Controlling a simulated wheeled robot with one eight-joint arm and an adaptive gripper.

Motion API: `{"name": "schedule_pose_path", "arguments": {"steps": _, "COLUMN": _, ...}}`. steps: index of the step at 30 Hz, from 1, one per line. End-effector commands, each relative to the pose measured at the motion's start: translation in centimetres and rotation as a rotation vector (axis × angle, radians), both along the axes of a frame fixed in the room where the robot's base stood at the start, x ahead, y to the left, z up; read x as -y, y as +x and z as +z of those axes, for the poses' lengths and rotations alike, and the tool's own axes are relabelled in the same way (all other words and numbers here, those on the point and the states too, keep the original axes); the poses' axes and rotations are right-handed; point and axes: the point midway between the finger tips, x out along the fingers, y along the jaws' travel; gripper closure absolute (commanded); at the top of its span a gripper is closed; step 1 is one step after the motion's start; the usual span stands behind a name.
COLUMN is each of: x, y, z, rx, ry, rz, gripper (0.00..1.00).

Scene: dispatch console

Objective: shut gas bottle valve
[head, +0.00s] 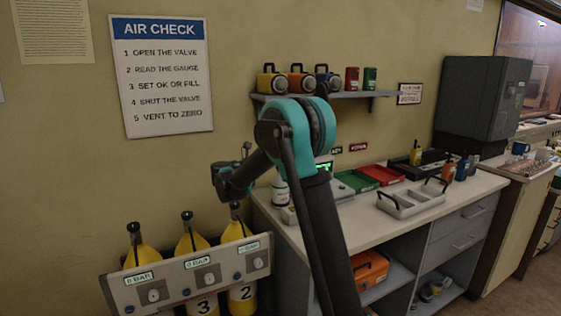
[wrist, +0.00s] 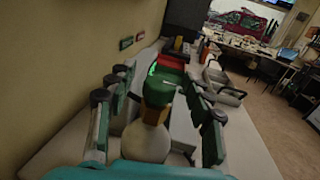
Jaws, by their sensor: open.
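A pale bottle (wrist: 147,141) with a brass neck and a green valve knob (wrist: 158,88) stands on the counter, upright as far as I can tell. In the head view the white bottle (head: 280,191) stands near the counter's left end, its top hidden behind my arm. My gripper (wrist: 157,92) is open. Its fingers show left and right of the knob in the wrist view, with gaps on both sides. I cannot tell whether the knob lies fully between the fingertips. In the head view my arm hides the fingertips.
Behind the bottle are a device with a green display (head: 324,166), a green tray (head: 357,181) and a red tray (head: 381,175). A grey caddy (head: 410,200) stands to the right. Yellow cylinders (head: 193,243) stand behind a gauge panel (head: 190,277) at lower left. The wall runs close along the counter.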

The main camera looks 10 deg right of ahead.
Motion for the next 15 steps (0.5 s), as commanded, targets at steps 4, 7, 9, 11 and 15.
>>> {"name": "schedule_pose_path", "arguments": {"steps": 4, "x": -0.1, "y": -0.1, "z": 0.0, "rx": 0.000, "ry": 0.000, "rz": 0.000, "gripper": 0.49}}
{"name": "schedule_pose_path", "arguments": {"steps": 7, "x": -0.8, "y": -0.4, "z": 0.0, "rx": 0.000, "ry": 0.000, "rz": 0.001, "gripper": 0.49}}
{"name": "schedule_pose_path", "arguments": {"steps": 9, "x": -1.7, "y": -0.9, "z": 0.0, "rx": 0.000, "ry": 0.000, "rz": 0.002, "gripper": 0.49}}
{"name": "schedule_pose_path", "arguments": {"steps": 11, "x": -2.7, "y": -1.4, "z": 0.0, "rx": 0.000, "ry": 0.000, "rz": 0.004, "gripper": 0.49}}
{"name": "schedule_pose_path", "arguments": {"steps": 15, "x": -5.3, "y": -2.8, "z": 0.0, "rx": 0.000, "ry": 0.000, "rz": 0.003, "gripper": 0.49}}
